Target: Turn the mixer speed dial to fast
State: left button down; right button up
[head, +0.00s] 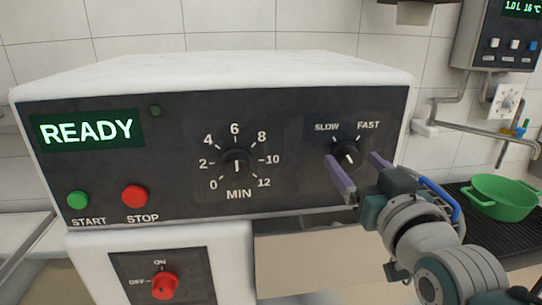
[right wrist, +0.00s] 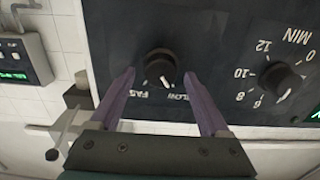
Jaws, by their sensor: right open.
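The speed dial (head: 346,155) is a small black knob with a white mark, on the right of the black mixer panel (head: 290,115). The labels SLOW and FAST stand above it. In the right wrist view, which is upside down, the dial (right wrist: 160,68) has its mark on the side of the SLOW label. My right gripper (head: 350,161) is open, its two purple fingers pointing at the panel on either side of the dial. In the right wrist view the fingertips (right wrist: 159,73) flank the knob with gaps; I cannot tell how near the panel they are. My left gripper is not in view.
A timer dial (head: 236,164) marked MIN is left of the speed dial. Green START (head: 78,200) and red STOP (head: 135,196) buttons and a READY display (head: 88,131) are further left. A red on/off knob (head: 164,285) is below. A green pot (head: 503,194) stands at the right.

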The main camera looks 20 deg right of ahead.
jog(key=shift+w, duration=0.1)
grip_shut()
dwell(0.7)
